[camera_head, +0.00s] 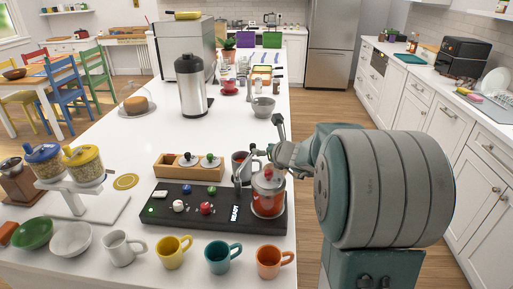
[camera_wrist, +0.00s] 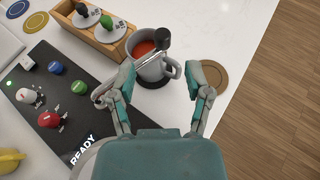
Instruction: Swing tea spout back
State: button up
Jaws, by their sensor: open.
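The tea machine is a black base (camera_head: 175,205) with coloured knobs and a lit READY sign; it also shows in the wrist view (camera_wrist: 70,112). A glass vessel of red tea (camera_head: 268,200) stands at its right end. A grey mug (camera_wrist: 148,70) with red liquid stands beyond the base, and shows partly hidden in the head view (camera_head: 238,160). A thin metal spout with a dark cylindrical end (camera_wrist: 163,40) lies over the mug. My gripper (camera_wrist: 164,74) is open, its fingers on either side of the mug's near part and handle. Contact with the spout is not visible.
A wooden holder (camera_head: 170,170) with small lidded items stands behind the base. Several coloured mugs, including an orange one (camera_head: 268,262), line the front. A tan coaster (camera_wrist: 209,78) lies right of the gripper.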

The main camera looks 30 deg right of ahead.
jog(key=v, duration=0.3)
jog(key=shift+s+a+r, duration=0.1)
jog(key=shift+s, duration=0.25)
jog(key=shift+c, duration=0.3)
